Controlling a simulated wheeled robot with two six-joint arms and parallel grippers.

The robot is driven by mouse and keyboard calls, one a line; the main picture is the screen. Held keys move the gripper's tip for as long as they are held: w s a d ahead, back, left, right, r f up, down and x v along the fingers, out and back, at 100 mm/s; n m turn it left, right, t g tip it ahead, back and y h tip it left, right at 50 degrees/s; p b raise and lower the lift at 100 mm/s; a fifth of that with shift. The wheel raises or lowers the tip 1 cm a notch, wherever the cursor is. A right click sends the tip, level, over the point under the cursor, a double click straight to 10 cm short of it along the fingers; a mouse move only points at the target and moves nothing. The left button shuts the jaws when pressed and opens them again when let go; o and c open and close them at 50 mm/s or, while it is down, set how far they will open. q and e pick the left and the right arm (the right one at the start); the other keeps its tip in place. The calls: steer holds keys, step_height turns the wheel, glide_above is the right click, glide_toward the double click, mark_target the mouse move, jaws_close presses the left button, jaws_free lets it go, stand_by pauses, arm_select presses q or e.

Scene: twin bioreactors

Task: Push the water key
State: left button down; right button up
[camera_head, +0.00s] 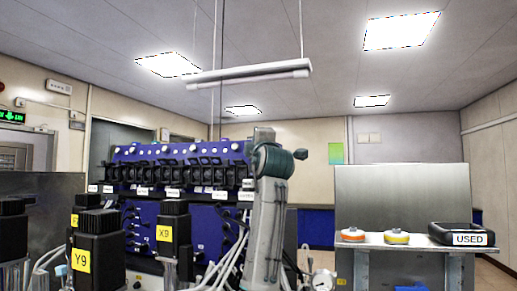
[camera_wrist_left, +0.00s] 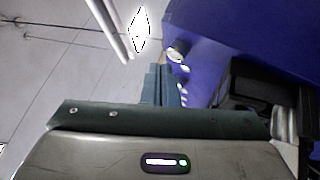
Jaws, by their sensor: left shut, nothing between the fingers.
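The blue bioreactor unit (camera_head: 215,152) stands left of centre in the head view, with white knobs along its top and a row of black pump-like parts with white labels below. I cannot tell which part is the water key. In the left wrist view the unit's blue housing (camera_wrist_left: 225,45) fills the upper right, with pale round knobs (camera_wrist_left: 177,52) along its edge. My left gripper (camera_wrist_left: 163,72) is shut and empty, its fingertips close beside these knobs; contact cannot be told. In the head view an arm stands at the unit's right end, its fingers not distinguishable. My right gripper is not in view.
Black-topped vessels with yellow tags X9 (camera_head: 172,215) and Y9 (camera_head: 97,245) stand in front of the unit. White tubes run beside the arm. At right, a shelf (camera_head: 375,243) holds an orange roll (camera_head: 353,235), a yellow-orange roll (camera_head: 396,236) and a black USED tray (camera_head: 462,229).

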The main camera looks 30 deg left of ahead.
arm_select(q)
steer(key=shift+s, duration=0.15)
steer(key=shift+s+d+r+b, duration=0.25)
steer(key=shift+s+b, duration=0.15)
steer(key=shift+s, duration=0.5)
steer(key=shift+s+d+r+b, duration=0.2)
steer(key=shift+s+r+b, duration=0.15)
steer(key=shift+s, duration=0.55)
steer(key=shift+s+d+r+b, duration=0.2)
steer(key=shift+s+b, duration=0.2)
steer(key=shift+s, duration=0.5)
steer(key=shift+w+f, duration=0.1)
stand_by(0.4)
